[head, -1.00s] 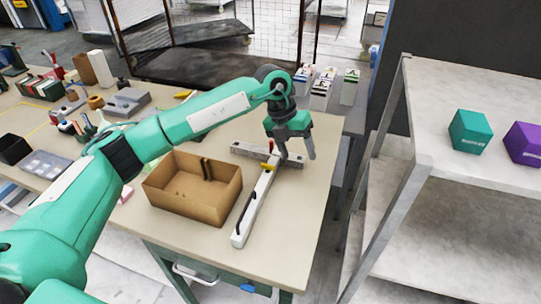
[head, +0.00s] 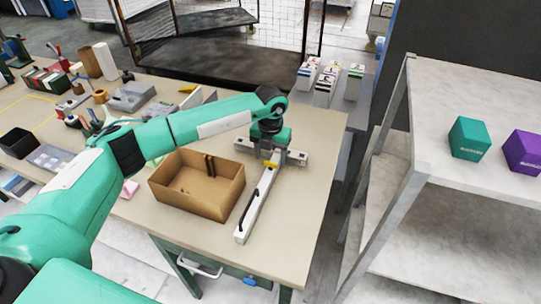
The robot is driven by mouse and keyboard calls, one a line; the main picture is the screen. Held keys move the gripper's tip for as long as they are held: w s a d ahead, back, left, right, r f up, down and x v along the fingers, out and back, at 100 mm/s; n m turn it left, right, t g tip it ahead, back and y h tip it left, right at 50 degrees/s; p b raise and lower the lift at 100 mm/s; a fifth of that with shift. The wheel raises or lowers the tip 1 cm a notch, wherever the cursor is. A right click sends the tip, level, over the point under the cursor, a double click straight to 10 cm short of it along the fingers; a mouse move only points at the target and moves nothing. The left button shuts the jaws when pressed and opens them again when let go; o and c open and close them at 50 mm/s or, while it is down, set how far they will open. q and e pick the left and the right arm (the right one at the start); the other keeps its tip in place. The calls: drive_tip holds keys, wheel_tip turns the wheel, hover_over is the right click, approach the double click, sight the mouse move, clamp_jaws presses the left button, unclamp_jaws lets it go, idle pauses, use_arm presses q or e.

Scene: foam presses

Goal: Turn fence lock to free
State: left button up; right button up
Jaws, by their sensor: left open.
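The fence (head: 256,208) is a long white bar with a dark handle, lying on the bench. It meets a grey crosspiece (head: 296,158) at its far end. A small yellow part, which looks like the fence lock (head: 268,164), shows at that junction. My left gripper (head: 270,156) is over the junction, pointing down, open, with its fingers close around or beside the yellow part. I cannot tell whether they touch it. The gripper and wrist hide part of the crosspiece and lock. My right gripper is not in view.
An open cardboard box (head: 200,205) stands just left of the fence. Tools and small bins crowd the bench's left side. A grey shelf (head: 480,205) with a teal box (head: 469,138) and a purple box (head: 524,152) stands right. The bench's right front is clear.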

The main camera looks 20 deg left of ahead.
sight(270, 166)
use_arm(q)
drive_tip(key=shift+f, duration=1.1)
drive_tip(key=c, duration=1)
